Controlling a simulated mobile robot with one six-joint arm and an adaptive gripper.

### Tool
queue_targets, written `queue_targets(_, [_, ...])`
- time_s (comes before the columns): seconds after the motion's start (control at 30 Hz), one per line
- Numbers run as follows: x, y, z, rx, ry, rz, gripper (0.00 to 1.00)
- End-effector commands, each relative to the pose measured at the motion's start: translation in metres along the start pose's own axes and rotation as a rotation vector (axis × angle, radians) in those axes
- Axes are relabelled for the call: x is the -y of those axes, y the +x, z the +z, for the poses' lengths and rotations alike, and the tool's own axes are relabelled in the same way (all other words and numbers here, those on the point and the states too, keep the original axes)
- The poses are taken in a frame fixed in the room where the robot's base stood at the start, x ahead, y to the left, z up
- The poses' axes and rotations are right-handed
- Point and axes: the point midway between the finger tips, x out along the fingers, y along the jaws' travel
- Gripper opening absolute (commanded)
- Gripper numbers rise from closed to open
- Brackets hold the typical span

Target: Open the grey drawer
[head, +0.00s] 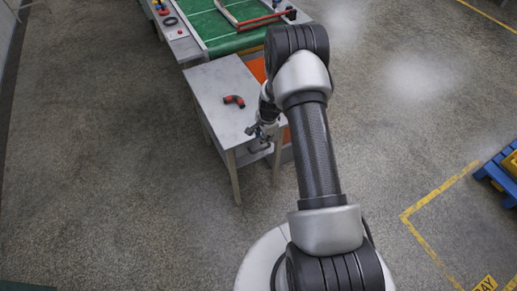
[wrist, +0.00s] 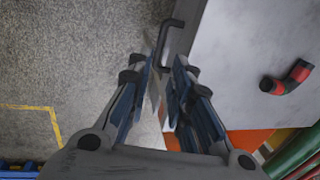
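The grey drawer is under the grey table (head: 220,90); its front is mostly hidden behind my arm and gripper in the head view. A dark bar handle (wrist: 172,38) stands out from the table's edge in the wrist view. My gripper (wrist: 165,68) is open at the handle, its two blue-grey fingers on either side of the handle's near end. I cannot tell whether the fingers touch it. In the head view my gripper (head: 258,131) is at the table's front right edge. The drawer appears shut, though its front is hard to see.
A black and red elbow hose (head: 234,100) lies on the table top. Orange surfaces show beside the table. A blue pallet (head: 497,172) is at the far right. The floor at left is clear.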

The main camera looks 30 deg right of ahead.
Motion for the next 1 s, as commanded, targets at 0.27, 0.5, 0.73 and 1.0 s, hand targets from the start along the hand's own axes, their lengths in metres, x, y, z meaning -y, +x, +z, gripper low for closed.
queue_targets(0.27, [-0.001,0.067,0.001,0.000,-0.002,0.001,0.20])
queue_targets(0.5, [-0.001,0.109,0.001,0.000,-0.002,0.001,0.20])
queue_targets(0.73, [0.000,0.126,0.001,0.000,-0.003,0.000,0.20])
queue_targets(1.0, [0.000,0.127,0.001,0.000,-0.003,0.000,0.20])
